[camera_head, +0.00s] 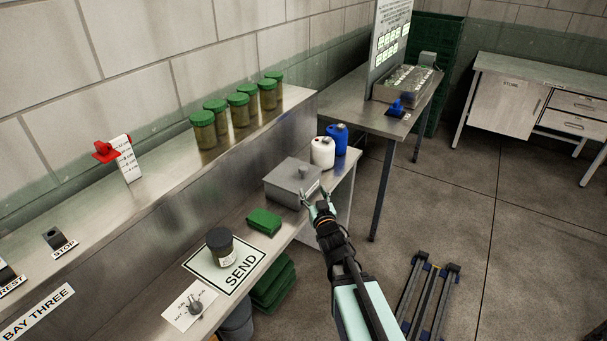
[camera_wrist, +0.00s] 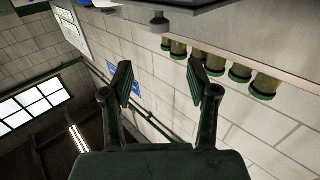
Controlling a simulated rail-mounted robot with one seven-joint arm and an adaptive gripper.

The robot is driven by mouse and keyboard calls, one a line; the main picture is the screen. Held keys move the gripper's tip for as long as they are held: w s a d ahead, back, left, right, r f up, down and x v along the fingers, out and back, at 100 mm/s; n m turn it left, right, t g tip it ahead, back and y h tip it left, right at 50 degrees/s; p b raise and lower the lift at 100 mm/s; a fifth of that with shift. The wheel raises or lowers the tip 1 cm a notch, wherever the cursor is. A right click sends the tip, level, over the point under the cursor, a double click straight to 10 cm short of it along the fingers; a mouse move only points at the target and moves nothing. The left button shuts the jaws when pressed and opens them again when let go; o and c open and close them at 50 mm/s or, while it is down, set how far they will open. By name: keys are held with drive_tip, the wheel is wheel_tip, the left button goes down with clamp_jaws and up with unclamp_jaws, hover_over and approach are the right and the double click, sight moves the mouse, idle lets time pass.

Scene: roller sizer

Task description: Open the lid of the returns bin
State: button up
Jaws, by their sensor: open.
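A grey metal box with a flat lid and a small knob, which I take to be the returns bin (camera_head: 285,181), stands at the far end of the lower steel bench. Its lid (camera_head: 293,172) looks shut, with the knob (camera_head: 303,171) on top. A label on its side is too small to read. My gripper (camera_head: 316,196) is open and empty, just in front of the box's right side in the head view. In the wrist view, which is turned over, my open fingers (camera_wrist: 160,65) point toward the knob (camera_wrist: 159,22), with a gap between.
A white bottle (camera_head: 322,153) and a blue bottle (camera_head: 338,138) stand just behind the box. A green folded pad (camera_head: 264,221) and a dark jar (camera_head: 219,245) on the SEND mat (camera_head: 240,271) are nearer. Green-lidded jars (camera_head: 238,108) line the upper ledge.

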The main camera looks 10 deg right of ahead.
sight(304, 171)
drive_tip(key=w+p, duration=0.1)
drive_tip(key=w, duration=0.3)
drive_tip(key=w+p, duration=0.1)
drive_tip(key=w, duration=0.4)
drive_tip(key=w+p, duration=0.2)
drive_tip(key=w, duration=0.3)
drive_tip(key=shift+a, duration=0.4)
drive_tip(key=shift+c, duration=0.3)
clamp_jaws()
